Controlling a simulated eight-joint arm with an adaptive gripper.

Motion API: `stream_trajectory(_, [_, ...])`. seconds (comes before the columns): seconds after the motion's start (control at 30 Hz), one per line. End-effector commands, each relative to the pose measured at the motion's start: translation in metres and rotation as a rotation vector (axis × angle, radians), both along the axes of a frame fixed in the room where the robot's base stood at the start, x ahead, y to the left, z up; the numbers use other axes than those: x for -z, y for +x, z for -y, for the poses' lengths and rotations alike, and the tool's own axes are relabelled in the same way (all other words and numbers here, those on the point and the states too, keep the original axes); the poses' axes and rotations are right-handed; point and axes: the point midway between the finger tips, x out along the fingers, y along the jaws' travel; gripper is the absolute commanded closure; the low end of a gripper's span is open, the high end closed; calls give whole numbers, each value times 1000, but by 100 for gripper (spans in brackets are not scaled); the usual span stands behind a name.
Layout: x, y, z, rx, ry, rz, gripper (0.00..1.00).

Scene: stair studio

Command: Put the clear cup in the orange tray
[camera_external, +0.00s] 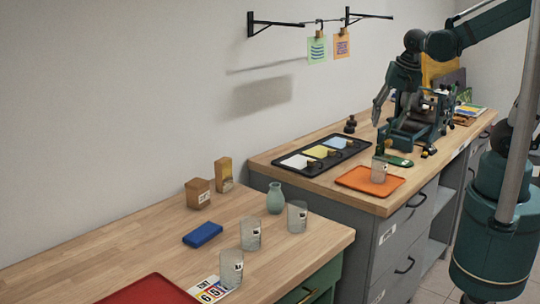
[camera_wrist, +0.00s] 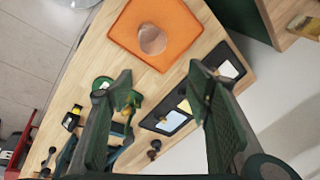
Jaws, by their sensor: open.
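The orange tray (camera_external: 355,181) lies on the farther, raised wooden bench, near its front corner. A clear cup (camera_external: 379,171) stands upright inside it, toward the tray's back right. The tray (camera_wrist: 180,50) and the cup in it (camera_wrist: 152,40) also show at the top of the wrist view. My gripper (camera_external: 390,114) hangs above the farther bench, behind the tray and apart from the cup. In the wrist view, my gripper (camera_wrist: 160,80) has its fingers wide apart with nothing between them.
More clear cups (camera_external: 297,217) stand on the nearer bench with a green vase (camera_external: 275,198), a blue box (camera_external: 202,234) and a red tray (camera_external: 150,290). A black tray with cards (camera_external: 345,146) lies behind the orange tray. A green vise-like machine (camera_external: 405,132) stands near my gripper.

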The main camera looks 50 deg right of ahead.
Motion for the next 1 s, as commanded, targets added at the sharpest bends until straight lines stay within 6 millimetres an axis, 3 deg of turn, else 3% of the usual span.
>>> stream_trajectory(0.6, [-60, -22, 17, -591, -256, 252, 50])
stream_trajectory(1.0, [-80, -30, 22, -792, -392, 330, 50])
